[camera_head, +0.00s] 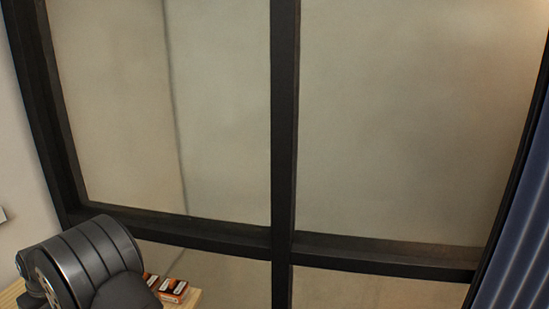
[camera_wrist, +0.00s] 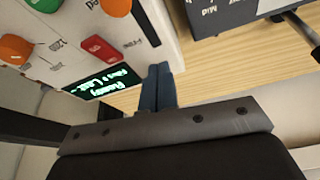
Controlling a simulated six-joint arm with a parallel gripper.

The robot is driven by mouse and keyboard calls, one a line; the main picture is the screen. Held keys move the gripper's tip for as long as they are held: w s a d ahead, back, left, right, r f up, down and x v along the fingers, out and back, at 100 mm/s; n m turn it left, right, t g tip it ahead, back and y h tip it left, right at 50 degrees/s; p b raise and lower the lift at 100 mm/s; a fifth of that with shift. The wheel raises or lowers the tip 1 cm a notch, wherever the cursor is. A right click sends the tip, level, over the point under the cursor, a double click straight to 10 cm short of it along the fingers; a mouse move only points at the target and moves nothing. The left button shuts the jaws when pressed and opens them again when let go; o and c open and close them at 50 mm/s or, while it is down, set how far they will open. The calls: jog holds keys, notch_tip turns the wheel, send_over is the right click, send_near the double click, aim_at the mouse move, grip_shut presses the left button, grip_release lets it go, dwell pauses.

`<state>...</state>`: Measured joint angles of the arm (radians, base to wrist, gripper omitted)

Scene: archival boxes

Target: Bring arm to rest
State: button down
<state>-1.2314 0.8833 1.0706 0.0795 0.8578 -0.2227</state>
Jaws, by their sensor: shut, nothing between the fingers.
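My gripper (camera_wrist: 159,70) shows in the wrist view, its two narrow blue-grey fingers together with nothing between them. The fingertips point towards a wooden surface (camera_wrist: 215,68), beside a white device with knobs (camera_wrist: 75,45). I cannot tell how far the fingertips are from the device or the surface. In the head view my dark grey arm shows at the lower left, and the gripper is out of that view.
A dark grey box (camera_wrist: 222,14) with lettering stands at the wrist view's top right. Small orange-and-white boxes (camera_head: 173,290) lie beside my arm. A black-framed window (camera_head: 283,130) fills the head view's background.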

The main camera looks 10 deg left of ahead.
jog(key=w+d+f+v, duration=0.1)
jog(key=d+v, duration=0.1)
jog(key=v, duration=0.8)
jog(key=x, duration=0.3)
jog(key=a+x, duration=0.1)
jog(key=x, duration=0.2)
jog(key=s+x, duration=0.1)
jog(key=x, duration=0.2)
jog(key=shift+a+r, duration=0.2)
jog(key=shift+a, duration=0.15)
jog(key=a, duration=0.4)
jog(key=shift+w+a+f, duration=0.1)
jog(key=shift+w+f, duration=0.15)
jog(key=shift+w, duration=0.1)
jog(key=s+d+r+n+t, duration=0.1)
jog(key=s+d+r, duration=0.2)
jog(key=d+r, duration=0.45)
jog(key=s+d+r+t, duration=0.15)
jog(key=d+r, duration=0.35)
jog(key=r, duration=0.5)
notch_tip(320, 180, down, 6)
jog(key=a, duration=0.2)
jog(key=shift+w+r+g, duration=0.2)
jog(key=shift+w+g, duration=0.05)
jog(key=shift+g, duration=0.1)
